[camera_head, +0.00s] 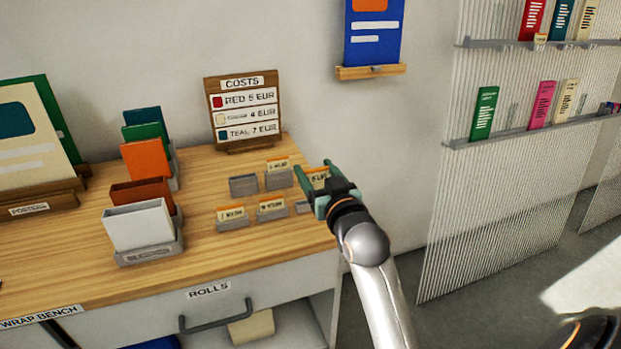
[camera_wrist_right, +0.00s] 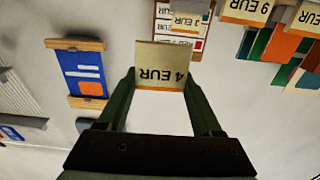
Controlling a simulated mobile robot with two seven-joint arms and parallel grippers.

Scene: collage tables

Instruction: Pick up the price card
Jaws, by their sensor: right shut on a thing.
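My right gripper (camera_head: 314,180) is above the right end of the wooden bench top. It is shut on a cream price card (camera_head: 319,177) with an orange edge. In the right wrist view the price card (camera_wrist_right: 162,66) sits between the green fingers and reads "4 EUR", upside down. Several small grey holders stand on the bench near the gripper. Three of them hold similar cards (camera_head: 278,166) (camera_head: 232,212) (camera_head: 271,204). One holder (camera_head: 243,185) at the back left is empty. Another holder (camera_head: 303,206) is partly hidden by the gripper. My left gripper is not in view.
A wooden "COSTS" board (camera_head: 241,112) stands at the back of the bench (camera_head: 200,260). Coloured sleeves (camera_head: 146,160) stand in racks at left, beside posters (camera_head: 30,140). A blue poster (camera_head: 373,35) hangs on the wall. Shelves (camera_head: 530,130) are at right.

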